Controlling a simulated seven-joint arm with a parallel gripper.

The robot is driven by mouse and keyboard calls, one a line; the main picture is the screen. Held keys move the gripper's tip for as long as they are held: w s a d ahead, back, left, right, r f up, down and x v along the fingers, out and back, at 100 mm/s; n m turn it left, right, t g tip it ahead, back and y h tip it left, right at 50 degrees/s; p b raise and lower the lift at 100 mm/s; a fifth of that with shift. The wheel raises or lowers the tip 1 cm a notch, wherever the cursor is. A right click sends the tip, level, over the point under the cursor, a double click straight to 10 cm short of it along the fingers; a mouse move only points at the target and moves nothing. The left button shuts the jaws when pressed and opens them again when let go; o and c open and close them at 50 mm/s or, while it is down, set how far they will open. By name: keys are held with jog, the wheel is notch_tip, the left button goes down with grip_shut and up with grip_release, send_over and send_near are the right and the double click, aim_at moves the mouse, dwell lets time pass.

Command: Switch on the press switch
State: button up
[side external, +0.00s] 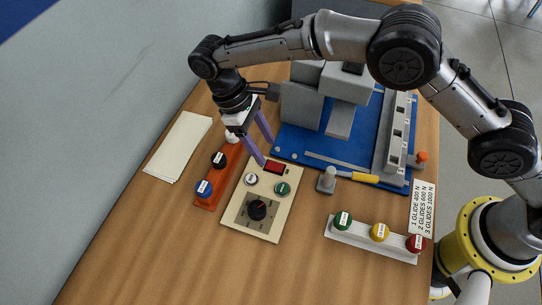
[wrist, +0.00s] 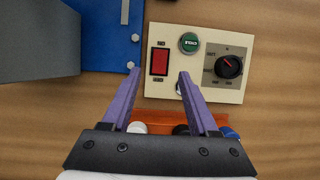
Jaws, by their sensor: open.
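A red rocker switch (side external: 275,168) sits at the top end of a beige control box (side external: 236,217). It also shows in the wrist view (wrist: 159,61) at the box's left end, with small labels above and below it. My gripper (side external: 265,151) has purple fingers and is open and empty, pointing down above that end of the box. In the wrist view my gripper (wrist: 159,75) has its fingertips on either side of the switch's lower end. I cannot tell the height above the box or which way the rocker is set.
The box also has a green button (wrist: 190,43), a white button (side external: 251,178) and a black dial (side external: 257,210). An orange strip (side external: 205,203) with several buttons lies beside it. The blue press base (side external: 290,150) with grey blocks is behind. A white strip (side external: 350,239) holds three coloured buttons.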

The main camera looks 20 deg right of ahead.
aim_at(275, 166)
jog(key=shift+x, duration=2.65)
grip_shut()
